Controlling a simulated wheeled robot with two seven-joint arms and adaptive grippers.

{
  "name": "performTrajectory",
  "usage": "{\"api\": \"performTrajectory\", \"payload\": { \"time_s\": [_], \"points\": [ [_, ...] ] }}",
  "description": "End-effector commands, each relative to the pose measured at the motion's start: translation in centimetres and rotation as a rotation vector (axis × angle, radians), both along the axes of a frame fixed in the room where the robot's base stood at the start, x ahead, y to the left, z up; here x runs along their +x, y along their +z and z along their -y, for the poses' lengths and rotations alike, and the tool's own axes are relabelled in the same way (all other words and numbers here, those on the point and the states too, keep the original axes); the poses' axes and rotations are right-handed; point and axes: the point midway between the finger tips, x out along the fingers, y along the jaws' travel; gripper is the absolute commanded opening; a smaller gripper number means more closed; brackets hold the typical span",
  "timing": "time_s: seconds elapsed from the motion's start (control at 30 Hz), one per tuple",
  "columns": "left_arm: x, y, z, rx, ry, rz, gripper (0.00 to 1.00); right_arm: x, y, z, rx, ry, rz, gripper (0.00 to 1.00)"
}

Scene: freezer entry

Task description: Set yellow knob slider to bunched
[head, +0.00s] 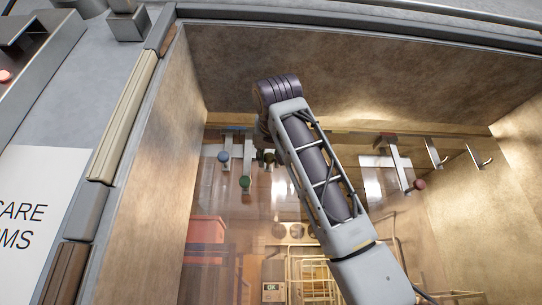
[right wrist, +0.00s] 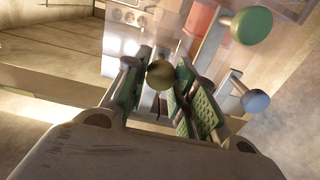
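The yellow knob (head: 269,157) is a small round ball on a rail at the back of the recess, partly hidden by my right arm in the head view. In the right wrist view the yellow knob (right wrist: 160,75) shows between the green-padded fingers of my right gripper (right wrist: 163,85). The fingers are apart, one on each side of the knob; I cannot tell whether either touches it. In the head view the right gripper is mostly hidden behind its own arm. My left gripper is not in view.
A green knob (head: 245,182) and a blue knob (head: 223,156) hang close on the left. A red knob (head: 419,184) and metal hooks (head: 480,157) are to the right. A red bin (head: 206,232) and a wire rack (head: 312,272) show below. Recess walls enclose the arm.

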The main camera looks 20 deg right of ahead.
Motion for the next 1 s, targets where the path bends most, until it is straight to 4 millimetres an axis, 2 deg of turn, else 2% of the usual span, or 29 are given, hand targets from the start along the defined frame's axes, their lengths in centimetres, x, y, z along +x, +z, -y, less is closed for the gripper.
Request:
{"api": "performTrajectory", "payload": {
  "time_s": [0.03, 0.17, 0.67, 0.87, 1.0],
  "points": [
    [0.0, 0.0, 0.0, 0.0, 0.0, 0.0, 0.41, -0.1, 0.2, -0.2, -0.003, 0.004, 0.006, 0.33],
    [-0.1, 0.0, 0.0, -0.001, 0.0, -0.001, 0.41, -0.1, 0.1, -0.2, -0.002, 0.003, 0.005, 0.48],
    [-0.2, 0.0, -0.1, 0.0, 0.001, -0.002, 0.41, -0.6, 0.1, -0.3, -0.002, 0.002, 0.002, 0.48],
    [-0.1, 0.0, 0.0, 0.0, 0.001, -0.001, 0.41, -2.4, 0.1, -0.8, -0.002, 0.002, 0.004, 0.48],
    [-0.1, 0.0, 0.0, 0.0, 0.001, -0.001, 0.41, -4.2, 0.1, -1.4, -0.002, 0.003, 0.004, 0.48]
  ]
}}
